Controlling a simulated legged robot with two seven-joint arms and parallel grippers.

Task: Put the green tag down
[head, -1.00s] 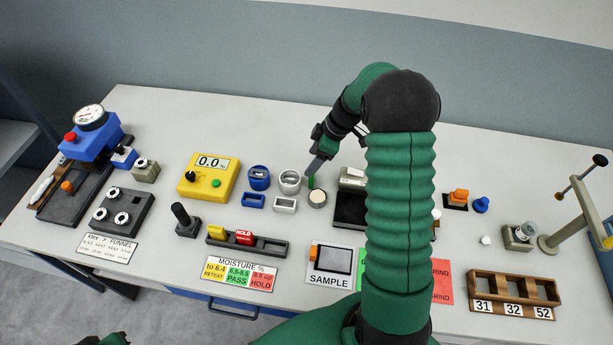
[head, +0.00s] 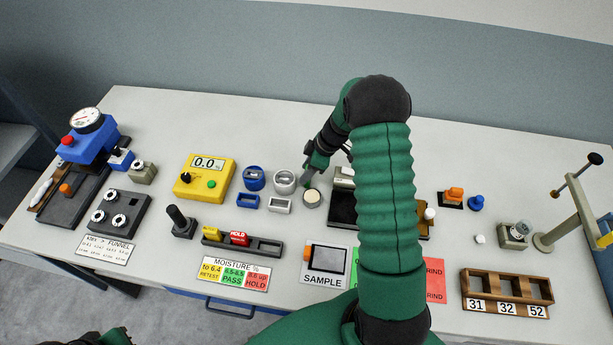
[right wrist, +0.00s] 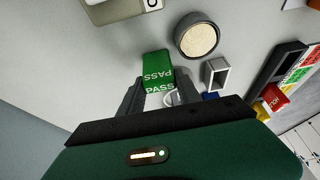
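The green PASS tag (right wrist: 157,68) is between the fingertips of my right gripper (right wrist: 160,88) in the right wrist view. The fingers look closed on its sides. In the head view my right gripper (head: 311,174) is low over the bench, beside a round pale-topped pot (head: 312,198), and only a sliver of green shows there. I cannot tell whether the tag touches the bench. A dark tag rack (head: 268,247) holds a yellow tag (head: 212,234) and a red HOLD tag (head: 238,238); its right part is empty. My left gripper is out of view.
A blue cup (head: 255,179) and a grey cup (head: 284,181) stand left of my right gripper, with small blue and white frames before them. A yellow meter (head: 204,178) stands further left. The moisture card (head: 234,273) lies before the rack. Bare bench lies behind the cups.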

